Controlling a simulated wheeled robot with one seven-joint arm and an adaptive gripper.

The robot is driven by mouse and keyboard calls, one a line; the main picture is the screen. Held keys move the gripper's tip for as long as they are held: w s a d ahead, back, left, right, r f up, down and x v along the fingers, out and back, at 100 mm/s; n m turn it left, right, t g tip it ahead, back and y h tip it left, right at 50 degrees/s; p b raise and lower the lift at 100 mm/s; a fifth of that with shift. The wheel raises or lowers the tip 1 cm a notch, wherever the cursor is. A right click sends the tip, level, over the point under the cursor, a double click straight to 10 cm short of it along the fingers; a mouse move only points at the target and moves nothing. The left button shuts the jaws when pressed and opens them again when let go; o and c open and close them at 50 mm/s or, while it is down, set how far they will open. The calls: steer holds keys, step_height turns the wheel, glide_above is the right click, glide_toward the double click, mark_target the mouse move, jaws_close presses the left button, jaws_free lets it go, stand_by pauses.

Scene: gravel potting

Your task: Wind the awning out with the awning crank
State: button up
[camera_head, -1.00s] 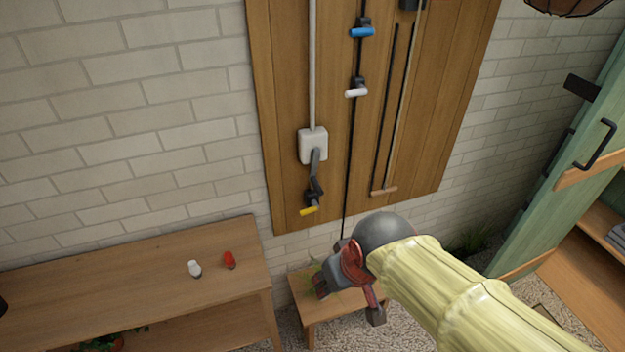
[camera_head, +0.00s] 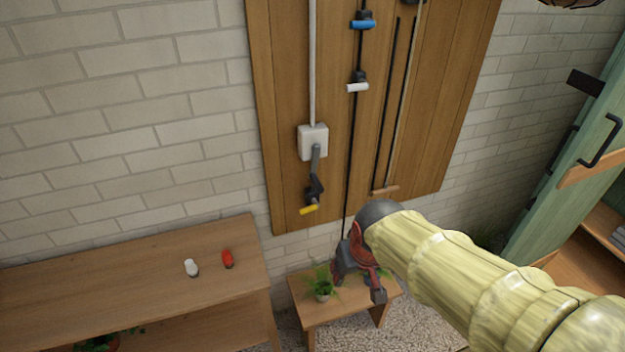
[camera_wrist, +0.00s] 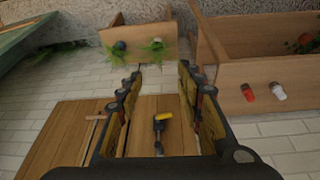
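The awning crank (camera_head: 314,180) is a dark jointed arm with a yellow grip (camera_head: 309,210), hanging down from a white box (camera_head: 313,142) on the wooden wall board. A pale rod runs up from the box. My gripper (camera_head: 358,275) is right of and below the crank in the head view, apart from it. In the wrist view, my gripper (camera_wrist: 160,76) has its two fingers spread wide with nothing held. The yellow grip (camera_wrist: 163,116) shows in the gap between the fingers, beyond them. The awning itself is not in view.
Blue (camera_head: 363,25) and white (camera_head: 357,87) handles sit on a dark rod right of the crank. A small stool (camera_head: 308,312) with potted plants stands below the board. A wooden table (camera_head: 130,275) at left bears red and white items. A green cabinet (camera_head: 570,170) stands right.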

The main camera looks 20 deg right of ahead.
steer(key=w+d+f+t+b, duration=0.1)
steer(key=w+d+f, duration=0.1)
steer(key=w+f, duration=0.4)
steer(key=w+d+f+b, duration=0.1)
steer(key=w+d+f, duration=0.2)
steer(key=w+f, duration=0.3)
steer(key=n+t+b, duration=0.1)
steer(key=t+b, duration=0.1)
steer(key=t, duration=1.1)
glide_toward(312, 175)
steer(key=w, duration=0.1)
steer(key=w+f, duration=0.1)
steer(key=w+d, duration=0.1)
steer(key=shift+w+f+y, duration=0.1)
steer(key=shift+f+y, duration=0.15)
steer(key=shift+y, duration=0.05)
steer(key=shift+w+a+r, duration=0.1)
steer(key=shift+w+r, duration=0.05)
steer(key=w+b, duration=0.1)
steer(key=w, duration=0.6)
steer(key=shift+w, duration=0.25)
steer(key=shift+c, duration=0.7)
steer(key=c, duration=0.7)
